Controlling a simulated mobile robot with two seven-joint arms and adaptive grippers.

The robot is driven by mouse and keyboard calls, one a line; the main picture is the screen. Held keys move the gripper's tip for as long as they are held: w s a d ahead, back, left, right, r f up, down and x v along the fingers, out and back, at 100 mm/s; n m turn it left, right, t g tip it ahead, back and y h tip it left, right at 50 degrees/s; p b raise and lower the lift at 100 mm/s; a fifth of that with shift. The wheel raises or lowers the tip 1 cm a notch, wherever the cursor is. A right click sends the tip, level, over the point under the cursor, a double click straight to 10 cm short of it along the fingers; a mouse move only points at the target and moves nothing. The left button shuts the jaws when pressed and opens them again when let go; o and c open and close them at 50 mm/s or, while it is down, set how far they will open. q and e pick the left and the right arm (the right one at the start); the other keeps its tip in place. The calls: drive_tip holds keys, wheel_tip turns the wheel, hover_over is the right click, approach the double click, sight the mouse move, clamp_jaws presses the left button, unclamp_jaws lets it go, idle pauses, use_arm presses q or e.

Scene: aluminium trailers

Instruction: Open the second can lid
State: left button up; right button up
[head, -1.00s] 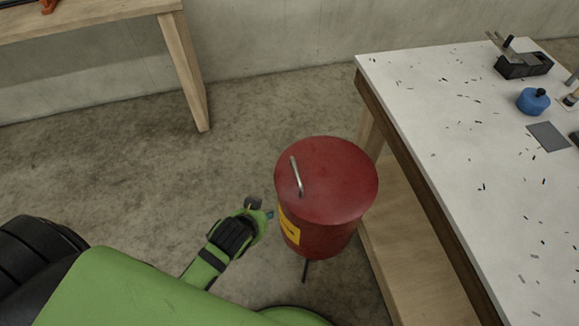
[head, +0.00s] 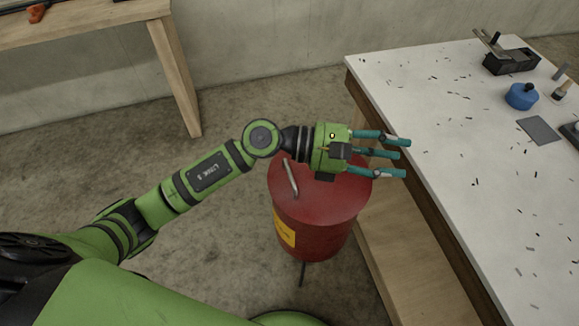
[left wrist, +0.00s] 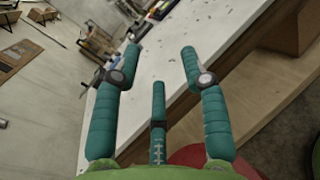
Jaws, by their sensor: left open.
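A red can (head: 312,238) with a yellow label stands on the floor beside the white-topped table. Its red lid (head: 318,196) is down on the can, with a metal bar handle (head: 290,179) on its left part. My left gripper (head: 405,157) is above the lid, fingers spread apart and empty, pointing right toward the table. The gripper hides the far part of the lid. In the left wrist view its teal fingers (left wrist: 160,65) are apart with nothing between them, and a bit of red lid (left wrist: 190,155) shows at the bottom. My right gripper is out of view.
The white table (head: 430,110) stands close on the right and carries a black box (head: 511,62), a blue round container (head: 521,96) and a grey sheet (head: 538,131). A wooden table (head: 90,18) is at back left. Concrete floor is clear left of the can.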

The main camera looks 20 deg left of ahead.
use_arm(q)
wheel_tip(320, 180, down, 5)
drive_tip(key=a+m+g+y, duration=0.2)
drive_tip(key=m+y, duration=0.2)
drive_tip(key=m, duration=0.1)
drive_tip(key=m+y, duration=0.6)
drive_tip(key=y, duration=0.5)
hover_over(289, 172)
drive_tip(key=a, duration=0.1)
drive_tip(key=s+a+x, duration=0.1)
drive_tip(key=x, duration=0.9)
drive_tip(key=p+x, duration=0.1)
drive_tip(key=x, duration=0.4)
drive_tip(key=shift+s+a+p, duration=0.25)
drive_tip(key=shift+s+p, duration=0.05)
drive_tip(key=shift+s, duration=0.15)
clamp_jaws()
